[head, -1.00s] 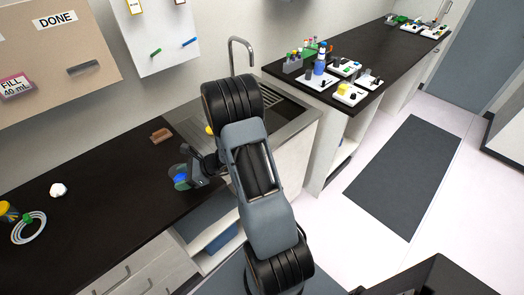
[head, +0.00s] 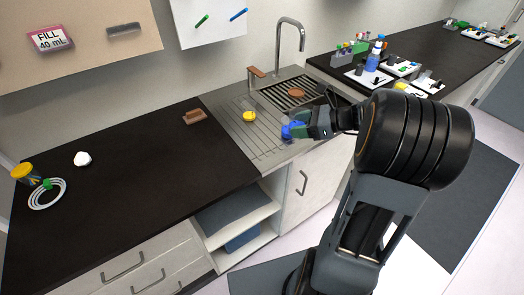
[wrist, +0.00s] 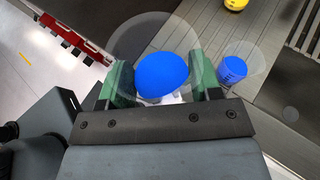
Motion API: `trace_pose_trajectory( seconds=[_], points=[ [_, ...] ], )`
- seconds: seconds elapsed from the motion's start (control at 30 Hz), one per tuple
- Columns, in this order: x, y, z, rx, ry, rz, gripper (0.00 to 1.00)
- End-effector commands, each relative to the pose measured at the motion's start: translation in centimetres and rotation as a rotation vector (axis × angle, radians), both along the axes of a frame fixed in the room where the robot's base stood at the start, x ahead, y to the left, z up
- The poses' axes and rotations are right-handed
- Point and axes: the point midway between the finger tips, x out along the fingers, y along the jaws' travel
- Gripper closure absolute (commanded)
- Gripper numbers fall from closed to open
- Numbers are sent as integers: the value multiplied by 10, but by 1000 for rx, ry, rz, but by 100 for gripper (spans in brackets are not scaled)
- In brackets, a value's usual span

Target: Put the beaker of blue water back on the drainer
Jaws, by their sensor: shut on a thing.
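My gripper (head: 305,124) is at the front part of the steel drainer (head: 245,148). In the wrist view its green fingers (wrist: 163,85) are shut on a clear beaker of blue water (wrist: 160,72). The held beaker (head: 286,132) overlaps the drainer's front edge in that view; I cannot tell how far it is above the steel. A second blue, marked clear vessel (wrist: 234,68) shows right of the fingers, apart from them, over the drainer. It is not clearly separable in the head view.
A yellow-filled vessel (head: 249,116) stands on the drainer. Behind are a tap (head: 292,48), the sink (head: 288,90) and a brown disc (head: 296,93). A brown block (head: 194,117) sits left. The black counter (head: 130,170) is mostly clear.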

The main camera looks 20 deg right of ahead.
Motion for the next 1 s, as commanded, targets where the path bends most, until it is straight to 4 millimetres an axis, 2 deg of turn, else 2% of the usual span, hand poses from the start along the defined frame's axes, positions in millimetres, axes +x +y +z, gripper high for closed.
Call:
trace_pose_trajectory(
  seconds=[0.33, 0.4, 0.6, 0.87, 1.0],
  points=[
    [52, 62, -34, 4, 5, 7, 84],
    [60, 69, -49, 5, 6, 4, 84],
    [74, 85, -74, 2, 2, 2, 84],
    [82, 92, -87, 3, 0, 1, 84],
    [85, 97, -103, 3, 5, 1, 84]
  ],
)
